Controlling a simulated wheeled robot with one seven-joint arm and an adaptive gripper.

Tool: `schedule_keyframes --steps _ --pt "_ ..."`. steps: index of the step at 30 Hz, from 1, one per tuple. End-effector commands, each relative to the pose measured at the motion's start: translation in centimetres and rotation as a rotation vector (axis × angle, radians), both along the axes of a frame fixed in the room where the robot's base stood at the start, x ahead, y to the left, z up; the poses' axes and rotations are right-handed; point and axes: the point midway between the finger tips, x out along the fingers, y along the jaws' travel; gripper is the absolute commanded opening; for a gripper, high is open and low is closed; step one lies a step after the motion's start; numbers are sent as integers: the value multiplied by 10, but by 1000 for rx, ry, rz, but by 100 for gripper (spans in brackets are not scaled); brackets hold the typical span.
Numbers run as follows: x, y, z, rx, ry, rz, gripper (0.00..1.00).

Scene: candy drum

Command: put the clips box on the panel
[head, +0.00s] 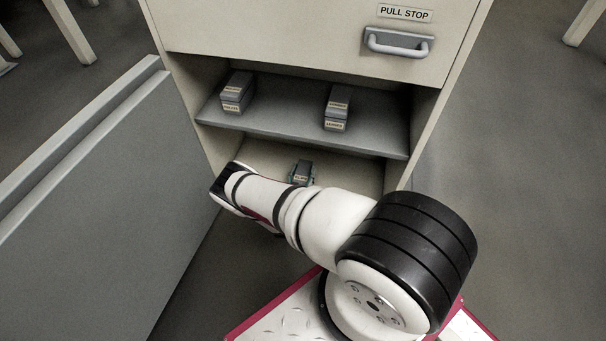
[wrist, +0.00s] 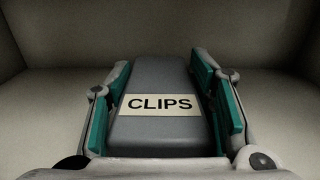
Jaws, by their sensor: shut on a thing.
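The clips box (wrist: 158,85) is a dark grey box with a cream label reading CLIPS. In the wrist view my gripper (wrist: 163,82) has its green-padded fingers on both sides of it, shut on it. In the head view the clips box (head: 304,168) shows small in the lower compartment of the cabinet, between the fingertips of my gripper (head: 302,174). My arm hides part of that compartment. Whether the box touches the compartment floor cannot be told. No thing is plainly marked as the panel; a large grey flat panel (head: 85,190) stands at the left of the cabinet.
The cabinet has a grey shelf (head: 290,125) above the lower compartment, holding two labelled grey boxes, one left (head: 237,92) and one right (head: 337,107). Above is a front with a handle (head: 398,43) and a PULL STOP label (head: 405,13).

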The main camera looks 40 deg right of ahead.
Motion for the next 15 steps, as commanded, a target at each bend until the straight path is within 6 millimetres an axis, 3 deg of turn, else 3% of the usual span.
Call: schedule_keyframes --steps 7,8,9,10,15 --pt "0 0 -2 1 -1 -1 13" --pt "0 0 -2 0 0 0 55" --pt "0 0 -1 0 0 0 64" --pt "0 0 -1 0 0 0 68" --pt "0 0 -1 0 0 0 68"
